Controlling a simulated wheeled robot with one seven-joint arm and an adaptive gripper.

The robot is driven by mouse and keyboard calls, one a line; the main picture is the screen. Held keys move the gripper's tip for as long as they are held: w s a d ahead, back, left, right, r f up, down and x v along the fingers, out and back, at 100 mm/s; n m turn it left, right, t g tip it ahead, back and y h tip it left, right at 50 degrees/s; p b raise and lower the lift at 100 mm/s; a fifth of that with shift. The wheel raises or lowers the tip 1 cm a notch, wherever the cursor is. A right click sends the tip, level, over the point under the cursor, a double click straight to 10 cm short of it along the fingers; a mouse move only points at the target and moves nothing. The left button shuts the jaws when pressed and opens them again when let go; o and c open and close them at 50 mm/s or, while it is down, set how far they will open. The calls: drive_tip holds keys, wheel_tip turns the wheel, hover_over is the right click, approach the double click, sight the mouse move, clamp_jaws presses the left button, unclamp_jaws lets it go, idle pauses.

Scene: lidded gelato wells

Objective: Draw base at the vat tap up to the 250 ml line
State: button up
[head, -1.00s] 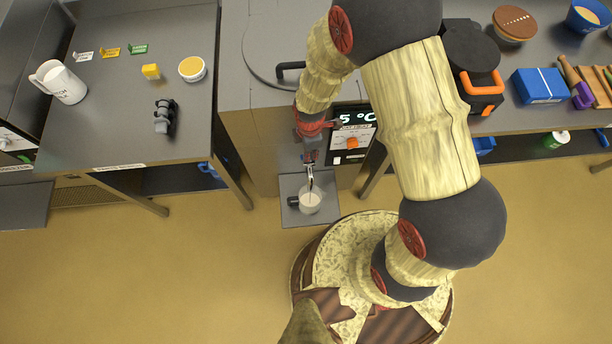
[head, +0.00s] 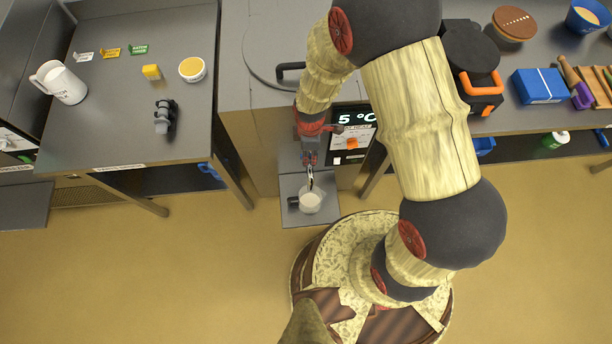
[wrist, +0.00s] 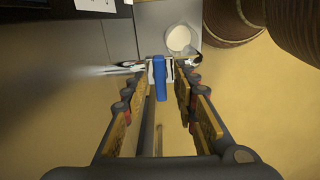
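A mug (head: 311,201) with a dark handle at its left stands on the grey drip shelf (head: 291,186) in front of the vat (head: 262,150). Pale liquid shows in the mug in the wrist view (wrist: 178,38); no measuring line can be read. My gripper (head: 310,162) is above and behind the mug, at the vat's front. In the wrist view my gripper (wrist: 161,72) has its pale fingertips closed about the blue tap lever (wrist: 161,85). A thin metallic or pale piece shows just above the mug; I cannot tell spout from stream.
The vat's panel (head: 352,132) reads 5 °C. A right counter holds a blue box (head: 540,86). Floor in front is clear.

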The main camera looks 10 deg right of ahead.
drive_tip(key=shift+r+p, duration=2.15)
drive_tip(key=shift+r, duration=0.9)
wheel_tip(320, 180, up, 12)
drive_tip(key=shift+f, duration=0.1)
